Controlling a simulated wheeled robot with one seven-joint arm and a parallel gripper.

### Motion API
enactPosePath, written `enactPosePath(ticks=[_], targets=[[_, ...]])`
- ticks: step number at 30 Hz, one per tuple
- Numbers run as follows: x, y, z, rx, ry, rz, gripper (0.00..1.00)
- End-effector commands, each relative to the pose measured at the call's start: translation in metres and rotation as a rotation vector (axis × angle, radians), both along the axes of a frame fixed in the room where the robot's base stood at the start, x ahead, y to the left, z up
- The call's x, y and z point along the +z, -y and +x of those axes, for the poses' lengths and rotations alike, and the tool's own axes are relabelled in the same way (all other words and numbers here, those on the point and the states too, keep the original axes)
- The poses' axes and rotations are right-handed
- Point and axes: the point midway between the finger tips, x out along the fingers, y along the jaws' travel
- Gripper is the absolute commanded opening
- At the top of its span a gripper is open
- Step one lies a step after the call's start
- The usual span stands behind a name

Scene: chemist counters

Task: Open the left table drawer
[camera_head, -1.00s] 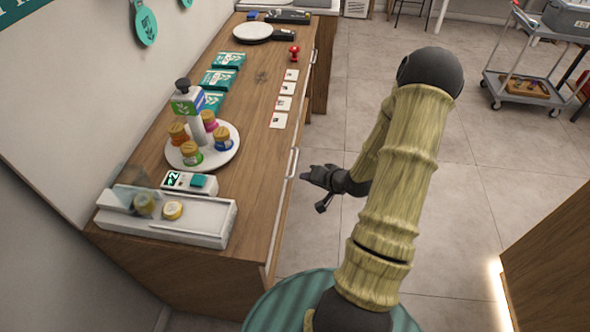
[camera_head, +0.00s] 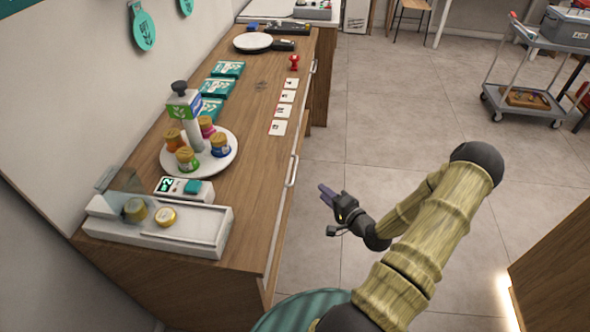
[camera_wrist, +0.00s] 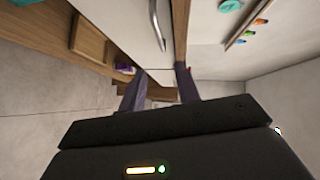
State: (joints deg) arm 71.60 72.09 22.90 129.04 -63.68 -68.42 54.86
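The wooden table (camera_head: 235,130) runs along the left wall in the head view. The near drawer handle (camera_head: 292,170), a pale vertical-looking bar, is on its right-hand front side. The drawer looks closed, with no clear gap around it. My gripper (camera_head: 325,195) is in the aisle just right of the handle, apart from it, fingers pointing toward the table. In the wrist view my two dark fingers (camera_wrist: 160,88) are spread with nothing between them. A metal handle (camera_wrist: 157,28) on a white drawer front (camera_wrist: 120,25) shows beyond the fingertips.
A second handle (camera_head: 313,67) is farther along the table front. A wooden cabinet (camera_head: 555,270) is at the right. The tiled aisle is clear; a trolley (camera_head: 530,100) stands farther back.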

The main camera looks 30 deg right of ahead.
Motion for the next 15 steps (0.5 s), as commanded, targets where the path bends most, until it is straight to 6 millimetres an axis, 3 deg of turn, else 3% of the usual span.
enactPosePath(ticks=[15], targets=[[-0.011,-0.016,0.085,0.003,0.001,-0.001,0.33]])
